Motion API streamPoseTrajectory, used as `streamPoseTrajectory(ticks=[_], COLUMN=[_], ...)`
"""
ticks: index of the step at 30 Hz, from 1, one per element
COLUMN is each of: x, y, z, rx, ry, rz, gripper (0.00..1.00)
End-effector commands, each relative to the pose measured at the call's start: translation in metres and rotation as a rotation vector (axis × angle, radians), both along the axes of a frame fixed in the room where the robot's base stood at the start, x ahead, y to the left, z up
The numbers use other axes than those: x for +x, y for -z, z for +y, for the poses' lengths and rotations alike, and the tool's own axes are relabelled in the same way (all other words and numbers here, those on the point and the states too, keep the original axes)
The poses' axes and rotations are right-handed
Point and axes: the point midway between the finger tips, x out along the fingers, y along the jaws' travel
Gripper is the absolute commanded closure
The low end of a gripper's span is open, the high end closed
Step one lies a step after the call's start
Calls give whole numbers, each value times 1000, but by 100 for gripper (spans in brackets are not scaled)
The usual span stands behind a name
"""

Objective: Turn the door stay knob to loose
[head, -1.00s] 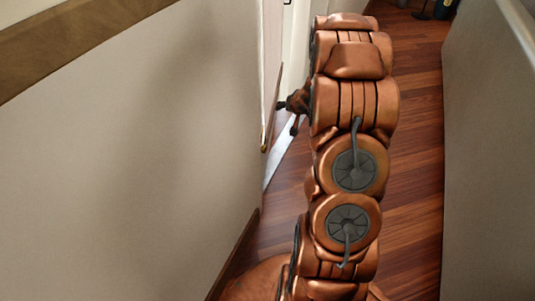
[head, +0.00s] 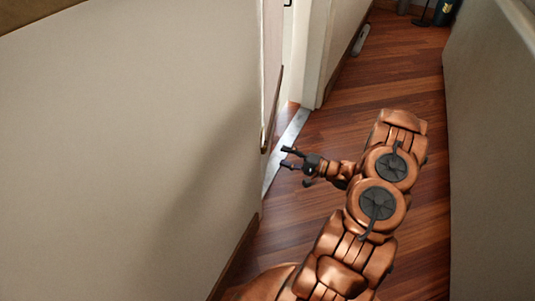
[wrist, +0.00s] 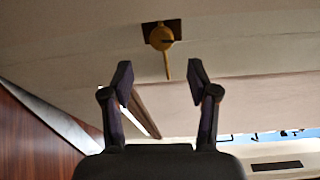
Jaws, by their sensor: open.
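The door stay knob (wrist: 162,37) shows in the wrist view at the top middle. It is yellow, round, with a thin arm hanging straight down in the picture, on a dark square plate. My gripper (wrist: 160,78) is open and empty. Its two fingertips lie below the knob in the picture, either side of the line of its arm, and are apart from it. In the head view my gripper (head: 287,157) points left at the doorway, close to the wall's end. I cannot make out the knob clearly there.
A long pale wall (head: 130,150) fills the left of the head view. A metal threshold strip (head: 287,148) crosses the doorway floor. A grey panel (head: 490,150) stands on the right.

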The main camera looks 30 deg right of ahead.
Motion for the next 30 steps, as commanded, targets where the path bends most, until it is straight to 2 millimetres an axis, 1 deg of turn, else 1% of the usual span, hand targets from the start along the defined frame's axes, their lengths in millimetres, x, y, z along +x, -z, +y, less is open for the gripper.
streamPoseTrajectory(ticks=[3,7,21,25,30], x=[-4,1,48,56,61], y=[1,0,0,0,-1], z=[3,7,35,40,42], rx=[40,45,38,39,39], ry=[-7,-11,-11,-10,-8], rz=[-12,-15,-15,-14,-15], gripper=[40,40,40,40,40])
